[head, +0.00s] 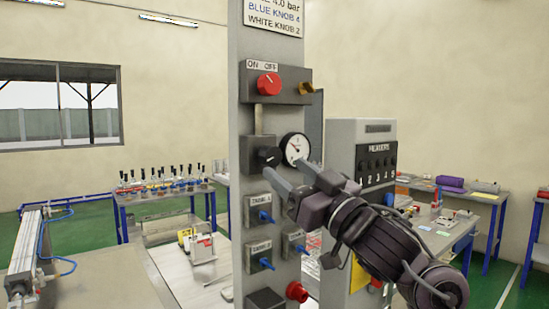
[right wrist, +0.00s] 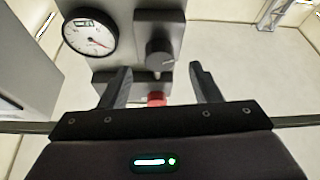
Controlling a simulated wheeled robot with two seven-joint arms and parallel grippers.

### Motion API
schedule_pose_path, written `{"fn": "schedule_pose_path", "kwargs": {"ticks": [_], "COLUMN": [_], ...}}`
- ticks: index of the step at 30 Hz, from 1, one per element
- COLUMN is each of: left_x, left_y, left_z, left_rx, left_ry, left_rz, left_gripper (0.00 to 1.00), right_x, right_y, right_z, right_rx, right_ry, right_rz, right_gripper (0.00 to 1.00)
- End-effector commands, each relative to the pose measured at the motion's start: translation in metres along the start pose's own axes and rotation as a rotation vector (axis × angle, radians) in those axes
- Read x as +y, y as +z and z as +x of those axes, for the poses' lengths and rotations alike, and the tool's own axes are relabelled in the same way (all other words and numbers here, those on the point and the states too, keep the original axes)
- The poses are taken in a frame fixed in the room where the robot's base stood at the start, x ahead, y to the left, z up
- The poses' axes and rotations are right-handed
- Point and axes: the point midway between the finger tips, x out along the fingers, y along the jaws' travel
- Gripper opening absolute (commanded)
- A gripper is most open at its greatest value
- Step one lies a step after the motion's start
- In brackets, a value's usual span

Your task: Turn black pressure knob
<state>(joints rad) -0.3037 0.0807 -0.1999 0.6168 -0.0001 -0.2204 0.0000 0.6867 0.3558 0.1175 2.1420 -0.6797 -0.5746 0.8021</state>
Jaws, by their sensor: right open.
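The black pressure knob (head: 270,157) sits on a grey block on the upright grey panel (head: 246,110), left of the round white gauge (head: 295,149). My right gripper (head: 286,176) is open and empty, in front of the panel just below the knob and gauge. In the right wrist view, the black knob (right wrist: 160,56) shows just beyond the gap between the open fingertips (right wrist: 160,72), not gripped. The gauge (right wrist: 90,34) is at upper left there. Whether the fingertips touch the panel is hard to tell. My left gripper is out of view.
A red ON/OFF knob (head: 268,84) sits above, with a brass-coloured fitting (head: 307,88) beside it. Blue valve knobs (head: 266,216) and a red button (head: 297,291) lie below. A grey box with a numbered panel (head: 375,165) stands close at right.

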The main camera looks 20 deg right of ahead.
Motion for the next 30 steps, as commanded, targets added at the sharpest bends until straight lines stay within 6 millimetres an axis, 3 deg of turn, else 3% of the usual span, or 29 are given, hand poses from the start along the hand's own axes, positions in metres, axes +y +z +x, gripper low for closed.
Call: {"fn": "schedule_pose_path", "kwargs": {"ticks": [3,9,20,30], "left_x": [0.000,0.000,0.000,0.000], "left_y": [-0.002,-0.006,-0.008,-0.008], "left_z": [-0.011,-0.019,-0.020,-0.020], "left_rx": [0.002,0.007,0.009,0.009], "left_ry": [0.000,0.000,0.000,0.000], "left_rz": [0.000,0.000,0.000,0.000], "left_gripper": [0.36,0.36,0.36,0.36], "right_x": [0.001,0.001,0.000,0.000], "right_y": [-0.004,-0.002,0.000,0.000], "right_z": [0.022,0.046,0.052,0.052], "right_rx": [0.000,0.000,0.000,0.000], "right_ry": [0.000,0.001,0.002,0.002], "right_rz": [0.004,0.002,-0.001,-0.001], "right_gripper": [0.57,0.57,0.57,0.14]}}
